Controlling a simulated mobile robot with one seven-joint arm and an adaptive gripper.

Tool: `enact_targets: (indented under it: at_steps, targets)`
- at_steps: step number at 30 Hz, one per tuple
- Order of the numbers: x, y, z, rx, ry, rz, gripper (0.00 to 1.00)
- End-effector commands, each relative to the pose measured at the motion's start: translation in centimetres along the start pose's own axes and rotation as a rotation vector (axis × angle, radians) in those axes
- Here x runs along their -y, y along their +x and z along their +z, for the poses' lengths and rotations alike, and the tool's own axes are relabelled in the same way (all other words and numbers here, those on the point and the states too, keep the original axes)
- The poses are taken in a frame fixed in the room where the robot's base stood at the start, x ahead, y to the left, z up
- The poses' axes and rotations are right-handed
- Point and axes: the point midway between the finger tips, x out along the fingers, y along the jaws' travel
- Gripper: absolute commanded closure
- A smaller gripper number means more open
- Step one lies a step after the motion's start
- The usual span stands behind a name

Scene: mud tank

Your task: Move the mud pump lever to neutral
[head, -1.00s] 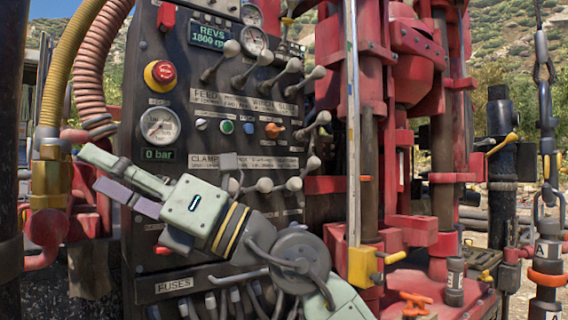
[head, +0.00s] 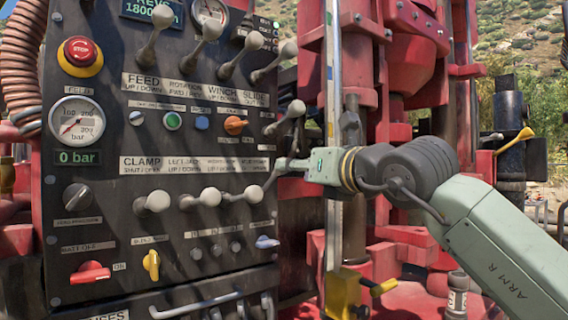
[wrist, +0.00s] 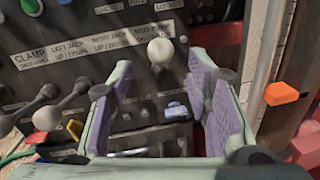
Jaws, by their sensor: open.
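The mud pump lever has a pale round knob (wrist: 160,51) in the wrist view, just below the right end of the label strip. It is between the open fingers of my gripper (wrist: 160,75), near their tips, and I see no finger closed on it. In the head view my gripper (head: 288,166) is at the right end of the lower lever row. There the lever's shaft (head: 270,179) shows, and its knob is largely hidden by the gripper. The neighbouring lever knobs (head: 253,194) (head: 210,196) stand to the left, apart from my gripper.
The dark control panel (head: 105,190) carries an upper lever row, a pressure gauge (head: 77,122), a red stop button (head: 80,50) and small knobs. A side lever knob (head: 297,108) stands above my gripper. The red rig and a pale vertical rail (head: 333,60) stand right of the panel.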

Motion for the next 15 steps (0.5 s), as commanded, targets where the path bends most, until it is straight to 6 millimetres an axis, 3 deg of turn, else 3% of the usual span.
enact_targets:
  at_steps: [6, 15]
  targets:
    - [-0.2, 4.2, 0.3, -0.001, 0.000, 0.004, 0.55]
    - [-0.1, 6.9, 0.1, 0.001, 0.000, 0.003, 0.55]
